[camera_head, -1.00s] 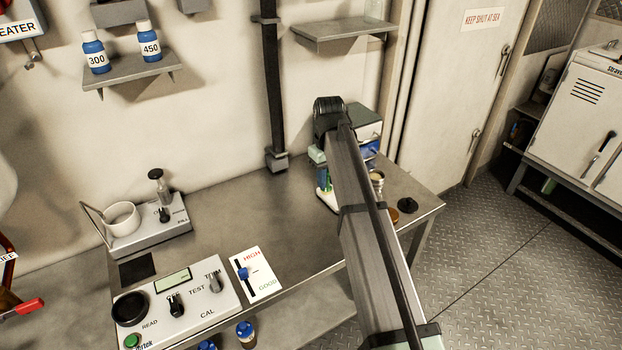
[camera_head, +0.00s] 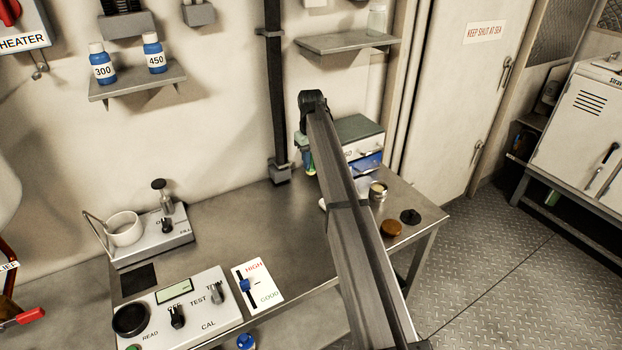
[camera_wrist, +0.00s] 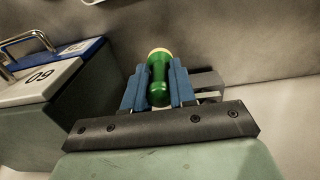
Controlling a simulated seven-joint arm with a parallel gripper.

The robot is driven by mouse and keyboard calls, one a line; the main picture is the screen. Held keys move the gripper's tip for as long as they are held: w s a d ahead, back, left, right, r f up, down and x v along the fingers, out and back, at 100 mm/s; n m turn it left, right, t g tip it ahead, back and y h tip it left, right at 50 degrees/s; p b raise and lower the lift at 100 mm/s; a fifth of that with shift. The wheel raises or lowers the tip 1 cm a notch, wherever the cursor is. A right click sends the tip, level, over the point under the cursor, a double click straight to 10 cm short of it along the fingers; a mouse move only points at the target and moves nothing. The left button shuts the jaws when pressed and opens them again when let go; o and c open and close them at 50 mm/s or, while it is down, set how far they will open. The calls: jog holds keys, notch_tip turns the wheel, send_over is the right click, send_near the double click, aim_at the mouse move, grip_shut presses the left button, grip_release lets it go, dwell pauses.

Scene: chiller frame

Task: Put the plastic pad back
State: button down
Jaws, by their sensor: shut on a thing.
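My gripper (camera_wrist: 158,92) has blue fingers, and they are shut on a green-handled thing (camera_wrist: 159,78) with a pale, rounded end. In the head view my gripper (camera_head: 309,166) is raised over the back right of the bench, beside the grey box, and the arm hides much of it. I cannot tell which thing is the plastic pad. A flat black disc (camera_head: 410,216) and a brown round piece (camera_head: 391,228) lie at the bench's right end. A dark flat square (camera_head: 139,277) lies at the left.
A grey box with a blue drawer (camera_head: 368,162) stands at the back right, with a small metal tin (camera_head: 378,192) before it. The instrument panel (camera_head: 190,310) and HIGH/GOOD card (camera_head: 257,284) are at front left. The middle of the bench (camera_head: 240,220) is clear.

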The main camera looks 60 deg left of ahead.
aim_at(311, 170)
jog(key=shift+f, duration=3.3)
jog(key=shift+f, duration=0.15)
jog(key=c, duration=0.9)
grip_release()
notch_tip(311, 170, up, 12)
jog(key=shift+r, duration=0.15)
